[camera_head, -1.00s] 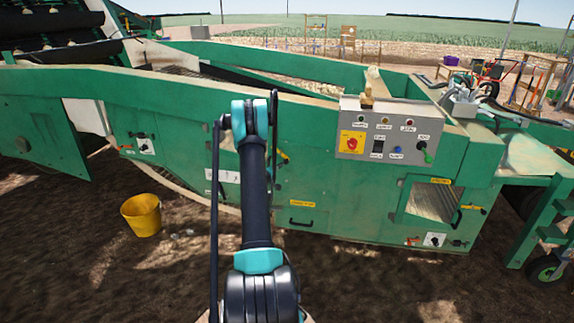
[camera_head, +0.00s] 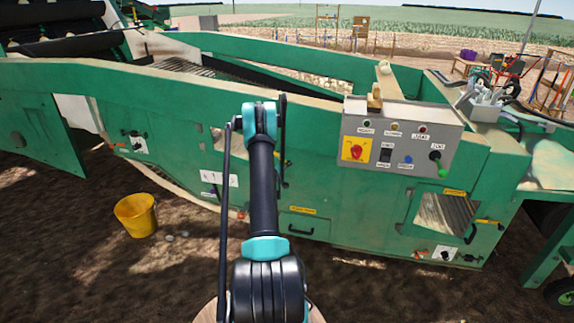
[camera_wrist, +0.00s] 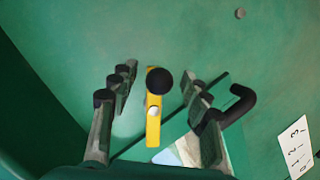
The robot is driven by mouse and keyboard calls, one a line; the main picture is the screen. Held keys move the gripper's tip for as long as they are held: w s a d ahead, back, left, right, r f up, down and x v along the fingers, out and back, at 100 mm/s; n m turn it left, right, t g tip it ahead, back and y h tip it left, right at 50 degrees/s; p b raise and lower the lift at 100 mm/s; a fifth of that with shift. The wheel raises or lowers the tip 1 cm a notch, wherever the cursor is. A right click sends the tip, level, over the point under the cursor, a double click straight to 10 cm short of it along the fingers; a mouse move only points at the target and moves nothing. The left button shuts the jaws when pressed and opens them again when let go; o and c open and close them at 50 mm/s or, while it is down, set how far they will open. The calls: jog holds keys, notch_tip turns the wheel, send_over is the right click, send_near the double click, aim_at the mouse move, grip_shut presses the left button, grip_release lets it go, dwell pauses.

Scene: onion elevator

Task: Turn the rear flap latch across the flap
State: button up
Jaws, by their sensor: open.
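A yellow latch (camera_wrist: 153,122) with a round black knob stands out from the green panel in the wrist view, upright in the picture. My gripper (camera_wrist: 155,108) is open, with one finger on each side of the latch; I cannot tell whether either touches it. A black bent handle (camera_wrist: 238,104) sits just right of the right finger. A dark straight line, perhaps a flap edge, runs diagonally behind the latch. In the head view a bit of yellow latch (camera_head: 288,163) shows just right of my arm, which hides my gripper.
A numbered white label (camera_wrist: 297,146) is at the wrist view's right edge. In the head view, a grey control box (camera_head: 400,136) juts from the green machine. Another yellow latch (camera_head: 488,222) is at right. A yellow bucket (camera_head: 136,215) stands on the soil at left.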

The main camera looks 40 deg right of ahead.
jog(key=shift+w+d+f, duration=0.1)
jog(key=shift+w+d, duration=0.1)
jog(key=shift+d, duration=0.15)
jog(key=shift+c, duration=0.3)
grip_shut()
jog(key=n, duration=0.1)
jog(key=r+n, duration=0.1)
jog(key=h, duration=0.1)
jog(key=shift+s+d+r+n+g, duration=0.2)
jog(key=shift+s+d+n+g, duration=0.1)
jog(key=shift+n+g, duration=0.1)
jog(key=shift+s+r+n+g+h, duration=0.15)
jog(key=shift+r+n+h, duration=0.25)
jog(key=shift+n, duration=0.4)
jog(key=shift+w+r+n+g+h, duration=0.15)
jog(key=shift+r+n+h, duration=0.25)
jog(key=shift+n, duration=0.4)
jog(key=shift+s+r, duration=0.1)
